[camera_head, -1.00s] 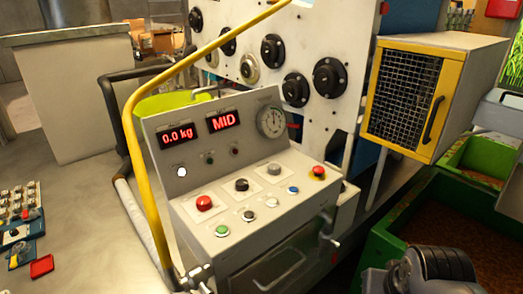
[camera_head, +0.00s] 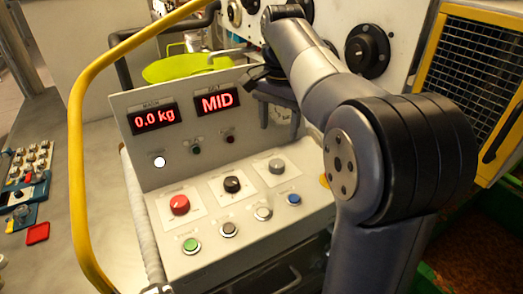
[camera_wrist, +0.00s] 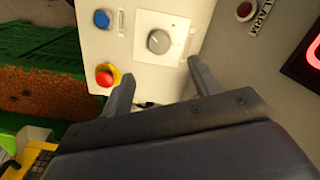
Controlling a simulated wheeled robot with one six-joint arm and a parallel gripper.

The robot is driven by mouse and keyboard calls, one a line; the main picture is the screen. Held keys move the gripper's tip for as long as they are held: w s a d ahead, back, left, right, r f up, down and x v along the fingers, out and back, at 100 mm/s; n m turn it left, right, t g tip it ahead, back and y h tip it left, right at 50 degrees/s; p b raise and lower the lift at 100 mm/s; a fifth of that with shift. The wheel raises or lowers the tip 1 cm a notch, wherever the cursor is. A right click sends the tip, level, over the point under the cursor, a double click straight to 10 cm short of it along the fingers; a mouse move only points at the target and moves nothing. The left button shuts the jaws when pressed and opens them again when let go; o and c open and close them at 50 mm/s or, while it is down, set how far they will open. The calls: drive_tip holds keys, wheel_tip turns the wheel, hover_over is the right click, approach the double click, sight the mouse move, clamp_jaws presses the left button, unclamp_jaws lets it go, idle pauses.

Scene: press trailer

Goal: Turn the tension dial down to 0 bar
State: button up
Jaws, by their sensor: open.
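The grey control panel (camera_head: 250,222) carries a grey knob (camera_head: 276,166), a black knob (camera_head: 232,184) and a red knob (camera_head: 179,204) in a slanted row; their labels are too small to read. My gripper (camera_head: 279,120) hangs above and behind the grey knob, in front of the upright panel. In the wrist view, my gripper (camera_wrist: 160,76) is open and empty, its two fingers apart. The grey knob (camera_wrist: 159,41) lies just beyond the gap between the fingertips, apparently untouched.
A red button on a yellow base (camera_wrist: 105,76) and a blue button (camera_wrist: 102,19) are near the fingers in the wrist view. Displays read 0.0 kg (camera_head: 154,118) and MID (camera_head: 217,102). A yellow rail (camera_head: 77,150) runs at the left. A mesh box (camera_head: 466,62) stands right.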

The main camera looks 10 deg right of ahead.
sight(277, 163)
wheel_tip(277, 163, down, 11)
drive_tip(key=shift+s+r+b, duration=0.1)
drive_tip(key=shift+r+b, duration=0.1)
drive_tip(key=shift+b, duration=0.25)
drive_tip(key=shift+c, duration=0.2)
drive_tip(key=c, duration=0.9)
